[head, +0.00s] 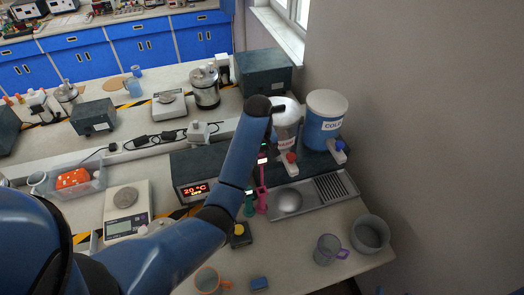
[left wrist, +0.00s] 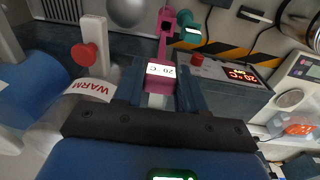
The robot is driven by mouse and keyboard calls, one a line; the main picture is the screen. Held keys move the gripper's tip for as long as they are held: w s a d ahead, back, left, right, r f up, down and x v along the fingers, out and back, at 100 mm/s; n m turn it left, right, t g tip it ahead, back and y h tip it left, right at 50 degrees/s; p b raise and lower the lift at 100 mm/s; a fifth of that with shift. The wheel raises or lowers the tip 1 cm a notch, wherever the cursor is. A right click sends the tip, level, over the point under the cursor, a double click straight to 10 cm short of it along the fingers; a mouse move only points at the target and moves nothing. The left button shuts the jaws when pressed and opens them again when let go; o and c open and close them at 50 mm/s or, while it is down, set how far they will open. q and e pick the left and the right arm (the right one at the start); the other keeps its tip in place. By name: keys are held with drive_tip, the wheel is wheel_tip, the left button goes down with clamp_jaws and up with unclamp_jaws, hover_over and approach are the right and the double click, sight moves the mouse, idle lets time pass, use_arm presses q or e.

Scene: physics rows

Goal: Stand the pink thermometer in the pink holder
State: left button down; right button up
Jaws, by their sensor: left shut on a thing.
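My left gripper (left wrist: 160,82) is shut on the pink thermometer (left wrist: 155,100), gripping it by its head with the lit display facing the wrist camera. In the head view the thermometer (head: 262,175) hangs as a thin pink strip beside my forearm, and the gripper there is mostly hidden by my arm. The pink holder (head: 262,200) stands on the counter below it. It also shows in the left wrist view (left wrist: 166,20), with a dark square opening. The thermometer's lower end points toward the holder; I cannot tell whether it is inside. My right gripper is not in view.
A teal thermometer or holder (left wrist: 188,20) stands close beside the pink holder.

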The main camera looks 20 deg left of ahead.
sight(262, 176)
use_arm(q)
drive_tip(key=shift+s+d+f, duration=0.15)
drive_tip(key=shift+s+f, duration=0.15)
drive_tip(key=shift+f, duration=0.45)
drive_tip(key=shift+w+f+b, duration=0.15)
drive_tip(key=shift+f+b, duration=0.45)
drive_tip(key=shift+f, duration=0.55)
drive_tip(key=shift+f+b, duration=0.45)
drive_tip(key=shift+f, duration=0.5)
drive_tip(key=shift+f+b, duration=0.9)
drive_tip(key=shift+f, duration=1.2)
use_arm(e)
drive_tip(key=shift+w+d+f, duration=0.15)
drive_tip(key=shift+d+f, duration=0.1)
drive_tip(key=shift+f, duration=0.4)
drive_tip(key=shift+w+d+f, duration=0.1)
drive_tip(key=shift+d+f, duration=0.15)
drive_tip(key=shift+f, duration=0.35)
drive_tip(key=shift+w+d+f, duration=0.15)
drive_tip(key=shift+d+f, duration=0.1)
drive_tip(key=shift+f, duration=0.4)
use_arm(q)
drive_tip(key=shift+f, duration=0.1)
drive_tip(key=c, duration=0.6)
unclamp_jaws()
